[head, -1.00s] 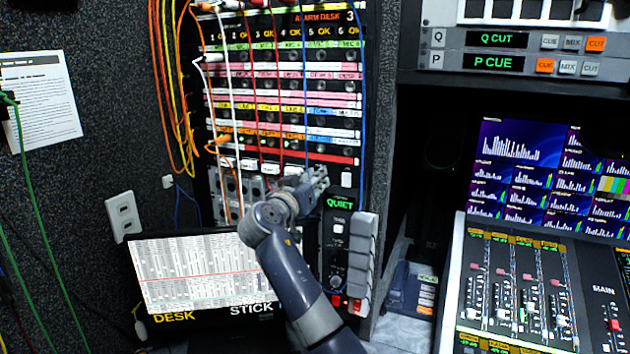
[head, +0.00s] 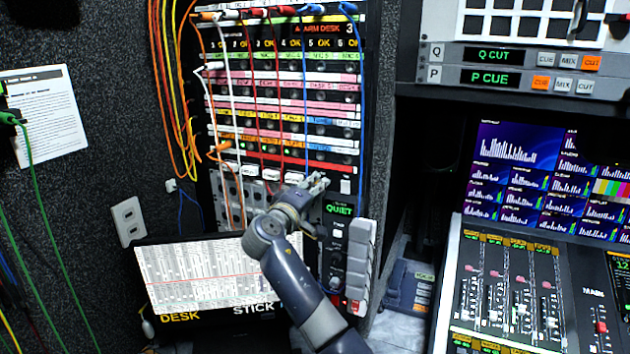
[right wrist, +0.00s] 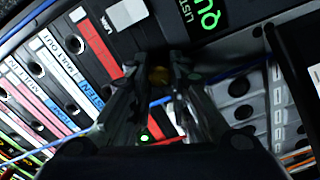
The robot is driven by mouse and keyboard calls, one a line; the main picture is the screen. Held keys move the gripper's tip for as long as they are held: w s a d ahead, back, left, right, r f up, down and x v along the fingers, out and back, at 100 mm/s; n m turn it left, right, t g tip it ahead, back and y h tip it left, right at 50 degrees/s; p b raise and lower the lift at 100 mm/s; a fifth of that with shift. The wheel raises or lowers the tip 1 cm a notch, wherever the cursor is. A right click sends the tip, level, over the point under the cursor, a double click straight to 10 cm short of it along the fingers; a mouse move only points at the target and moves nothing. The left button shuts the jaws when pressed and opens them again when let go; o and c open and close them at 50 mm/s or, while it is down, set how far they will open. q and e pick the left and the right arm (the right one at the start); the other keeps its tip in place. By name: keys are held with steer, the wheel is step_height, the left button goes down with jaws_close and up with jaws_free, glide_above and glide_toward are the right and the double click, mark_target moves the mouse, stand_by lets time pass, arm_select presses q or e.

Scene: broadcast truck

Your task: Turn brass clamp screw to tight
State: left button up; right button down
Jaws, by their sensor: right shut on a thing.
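In the head view my right gripper (head: 314,184) is at the lower right of the rack, just above the panel with the green QUIET display. The screw cannot be made out there behind the fingers. The screw's turn angle cannot be read. My left gripper is not in view.
The patch rack (head: 280,100) has several coloured cables hanging across its front, a blue one close to my right gripper. The QUIET panel (head: 338,240) sits just below it. A screen (head: 205,275) stands at lower left, and a mixing desk (head: 520,300) at right.

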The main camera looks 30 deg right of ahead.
steer(key=shift+n+p, duration=5.55)
steer(key=shift+n, duration=1.05)
steer(key=shift+f, duration=0.1)
steer(key=c, duration=1.5)
jaws_free()
steer(key=shift+o, duration=0.2)
steer(key=v, duration=1.2)
